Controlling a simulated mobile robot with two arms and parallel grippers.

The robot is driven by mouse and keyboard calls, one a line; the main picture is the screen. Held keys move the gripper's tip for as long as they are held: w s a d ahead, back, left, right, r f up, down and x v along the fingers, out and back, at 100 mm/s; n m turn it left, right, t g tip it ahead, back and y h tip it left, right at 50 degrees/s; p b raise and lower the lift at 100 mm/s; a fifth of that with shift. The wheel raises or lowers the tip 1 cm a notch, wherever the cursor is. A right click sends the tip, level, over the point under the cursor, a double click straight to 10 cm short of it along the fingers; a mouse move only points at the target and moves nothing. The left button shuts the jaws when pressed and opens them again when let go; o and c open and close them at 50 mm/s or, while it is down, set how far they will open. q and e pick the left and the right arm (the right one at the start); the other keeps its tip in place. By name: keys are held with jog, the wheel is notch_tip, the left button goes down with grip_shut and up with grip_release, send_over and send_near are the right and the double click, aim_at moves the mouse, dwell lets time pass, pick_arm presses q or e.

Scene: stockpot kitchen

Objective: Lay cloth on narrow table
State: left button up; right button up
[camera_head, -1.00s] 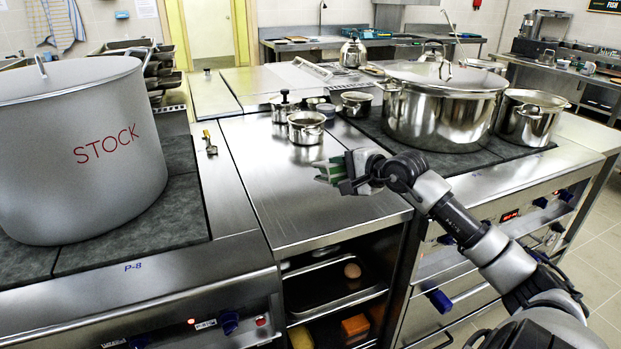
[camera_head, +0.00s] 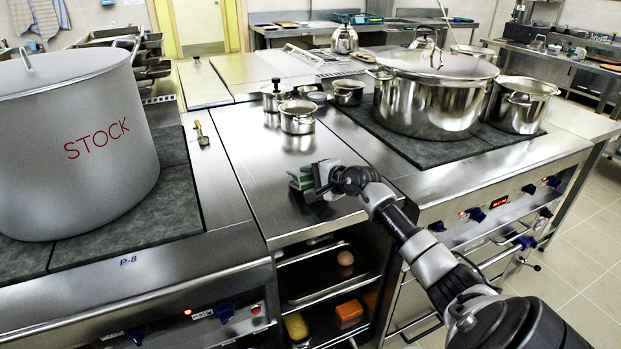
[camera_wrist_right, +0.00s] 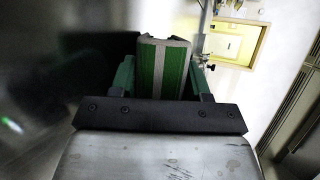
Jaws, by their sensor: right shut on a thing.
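My right gripper (camera_head: 308,182) is low over the front part of the narrow steel table (camera_head: 262,197) between the two stoves. It is shut on a green cloth with pale stripes (camera_wrist_right: 163,68), which looks folded into a small block between the fingers in the right wrist view. In the head view the cloth (camera_head: 300,179) is a small green and white patch at the fingertips. I cannot tell whether it touches the tabletop. My left gripper is not in view.
A large grey STOCK pot (camera_head: 80,150) stands on the left stove. A big steel pot (camera_head: 437,100) stands on the right stove. Small lidded pots (camera_head: 297,117) are at the table's back. Shelves below hold an orange block (camera_head: 349,311). The tabletop's front left is clear.

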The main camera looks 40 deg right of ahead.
jog(key=shift+f+b, duration=0.15)
jog(key=shift+b, duration=0.15)
jog(key=o, duration=1.1)
jog(key=shift+c, duration=0.2)
jog(key=shift+r+p, duration=0.3)
jog(key=shift+p, duration=0.05)
jog(key=shift+s, duration=0.35)
jog(key=b+v, duration=0.1)
jog(key=v, duration=1)
jog(key=shift+s, duration=0.15)
jog(key=shift+d, duration=0.1)
